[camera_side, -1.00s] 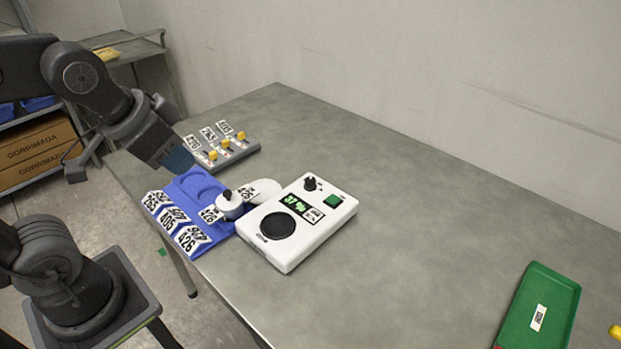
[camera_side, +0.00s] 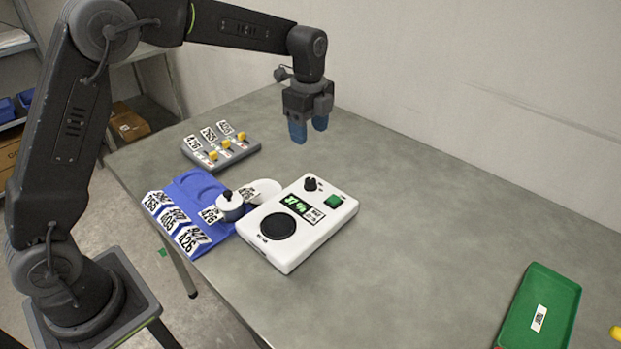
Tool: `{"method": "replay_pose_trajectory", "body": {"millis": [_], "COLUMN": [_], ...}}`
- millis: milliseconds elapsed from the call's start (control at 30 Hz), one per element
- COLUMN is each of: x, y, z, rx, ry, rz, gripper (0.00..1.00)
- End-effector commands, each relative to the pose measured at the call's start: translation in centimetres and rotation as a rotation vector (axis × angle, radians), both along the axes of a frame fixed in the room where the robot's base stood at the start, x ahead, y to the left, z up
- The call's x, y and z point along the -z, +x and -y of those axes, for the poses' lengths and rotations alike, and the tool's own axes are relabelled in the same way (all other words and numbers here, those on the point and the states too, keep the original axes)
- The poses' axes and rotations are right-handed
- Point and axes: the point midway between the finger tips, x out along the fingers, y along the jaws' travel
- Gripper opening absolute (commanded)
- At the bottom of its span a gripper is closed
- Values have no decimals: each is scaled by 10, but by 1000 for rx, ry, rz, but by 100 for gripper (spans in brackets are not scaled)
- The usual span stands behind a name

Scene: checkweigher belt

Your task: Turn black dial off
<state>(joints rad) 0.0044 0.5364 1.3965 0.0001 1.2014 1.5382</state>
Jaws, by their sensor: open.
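The black dial (camera_side: 311,184) sits at the back left corner of the white device (camera_side: 290,258). The device also has a lit green display (camera_side: 296,202) reading about 37 %, a green button (camera_side: 334,201) and a round black plate (camera_side: 278,227). Which way the dial points is too small to tell. My gripper (camera_side: 309,135) hangs pointing down, with blue fingertips apart and nothing between them. It is in the air above and behind the dial, not touching it.
A blue tray (camera_side: 177,191) with labels and a white lidded jar (camera_side: 230,208) stands left of the device. A grey block with yellow switches (camera_side: 222,152) is behind. A green tray (camera_side: 553,285) lies at the right front. The table (camera_side: 430,210) between is clear.

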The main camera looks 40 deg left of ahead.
Motion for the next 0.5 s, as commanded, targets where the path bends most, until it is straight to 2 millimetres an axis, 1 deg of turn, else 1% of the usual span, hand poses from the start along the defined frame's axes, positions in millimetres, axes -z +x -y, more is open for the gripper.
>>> {"method": "replay_pose_trajectory", "body": {"millis": [33, 167, 267, 500], "x": [4, 13, 26, 74], "y": [3, 4, 4, 3], "z": [0, 0, 0, 0], "rx": [17, 32, 30, 28], "ry": [0, 0, 0, 1], "rz": [-5, -10, -12, -15], "gripper": [59, 59, 59, 59]}}
